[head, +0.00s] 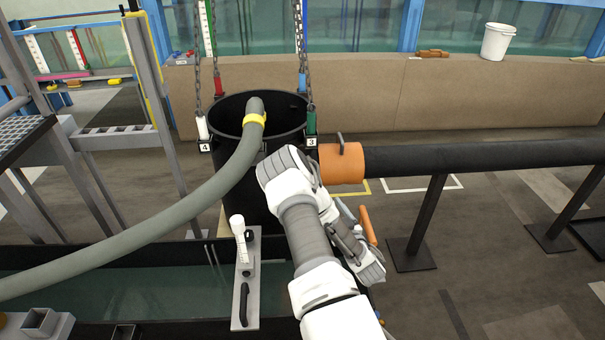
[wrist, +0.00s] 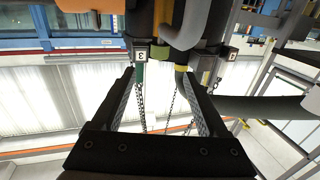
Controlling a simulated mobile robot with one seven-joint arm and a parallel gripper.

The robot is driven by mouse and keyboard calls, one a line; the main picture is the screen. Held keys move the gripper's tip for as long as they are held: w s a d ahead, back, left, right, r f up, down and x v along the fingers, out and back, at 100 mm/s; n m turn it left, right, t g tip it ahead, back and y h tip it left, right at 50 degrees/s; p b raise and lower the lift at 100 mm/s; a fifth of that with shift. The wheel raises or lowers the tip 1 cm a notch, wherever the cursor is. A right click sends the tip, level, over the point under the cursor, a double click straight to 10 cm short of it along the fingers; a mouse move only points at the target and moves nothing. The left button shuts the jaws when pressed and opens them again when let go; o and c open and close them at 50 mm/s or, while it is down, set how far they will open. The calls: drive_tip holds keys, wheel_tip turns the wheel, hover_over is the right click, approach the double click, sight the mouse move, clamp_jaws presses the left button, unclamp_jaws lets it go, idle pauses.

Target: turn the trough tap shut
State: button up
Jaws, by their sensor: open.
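A grey plate (head: 253,270) lies across the dark trough. On it stand a white, ribbed upright handle with a rounded top (head: 239,238) and, nearer, a black handle (head: 243,304). I cannot tell for sure which is the trough tap. In the head view my arm reaches up to the barrel and bends back down at the right, and its fingers cannot be made out there. In the wrist view my gripper (wrist: 160,76) is open, its two dark fingers apart, with nothing held between them. Neither handle is clear in the wrist view.
A black barrel (head: 230,165) hangs with chains beyond the trough (head: 130,300). A thick grey hose (head: 150,232) runs from it to the left. A black pipe (head: 480,156) with an orange collar (head: 340,164) is at right. A small orange bar (head: 368,225) shows beside my wrist.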

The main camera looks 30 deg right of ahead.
drive_tip(key=w+d, duration=0.2)
drive_tip(key=w, duration=1.4)
drive_tip(key=shift+d, duration=0.3)
drive_tip(key=shift+w, duration=0.1)
clamp_jaws()
